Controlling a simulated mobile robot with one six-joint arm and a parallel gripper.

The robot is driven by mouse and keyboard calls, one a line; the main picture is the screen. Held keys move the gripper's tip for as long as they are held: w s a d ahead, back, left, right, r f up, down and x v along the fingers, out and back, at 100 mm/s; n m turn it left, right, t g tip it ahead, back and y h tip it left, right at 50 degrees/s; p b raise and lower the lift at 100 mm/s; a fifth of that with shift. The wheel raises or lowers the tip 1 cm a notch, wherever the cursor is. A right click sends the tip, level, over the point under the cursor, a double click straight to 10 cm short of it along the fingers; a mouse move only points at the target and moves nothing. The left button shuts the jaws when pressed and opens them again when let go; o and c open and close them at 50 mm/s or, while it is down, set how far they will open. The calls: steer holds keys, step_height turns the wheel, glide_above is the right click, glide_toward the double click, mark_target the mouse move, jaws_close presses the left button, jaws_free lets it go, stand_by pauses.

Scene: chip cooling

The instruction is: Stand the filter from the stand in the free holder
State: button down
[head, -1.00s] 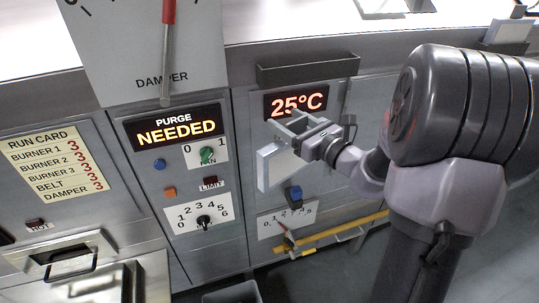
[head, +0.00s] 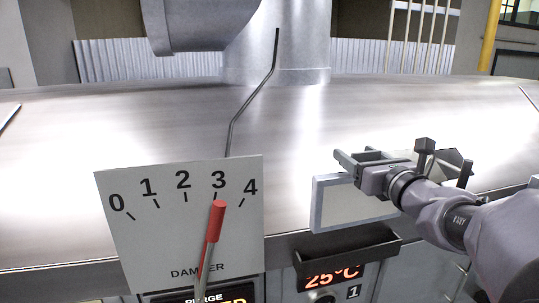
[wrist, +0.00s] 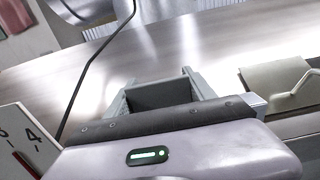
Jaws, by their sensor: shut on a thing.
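The filter (head: 345,204), a pale flat panel with a grey frame, hangs upright below my gripper (head: 354,158) in the head view. My gripper is shut on its upper part and holds it in front of the hood's lower edge. A dark, trough-like holder (head: 345,256) is fixed to the panel face just below the filter, above the temperature display. There is a gap between them, and the trough looks empty. In the wrist view the gripper fingers (wrist: 160,92) show over the metal hood; most of the filter is hidden there.
The damper plate (head: 180,225) with its red-handled lever (head: 214,222) stands left of the filter, the pointer near 3. The sloping metal hood (head: 80,150) lies behind. A flat plate with a bent handle (wrist: 290,88) shows at right in the wrist view.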

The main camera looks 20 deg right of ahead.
steer(key=shift+s+r, duration=0.1)
steer(key=shift+s, duration=0.45)
steer(key=shift+w, duration=0.3)
steer(key=f+b, duration=0.3)
steer(key=w+f+b, duration=0.1)
steer(key=f+b, duration=0.2)
steer(key=b, duration=0.1)
steer(key=shift+w+f, duration=0.1)
steer(key=shift+f, duration=0.05)
steer(key=shift+b, duration=0.35)
stand_by(0.8)
steer(key=shift+f, duration=0.15)
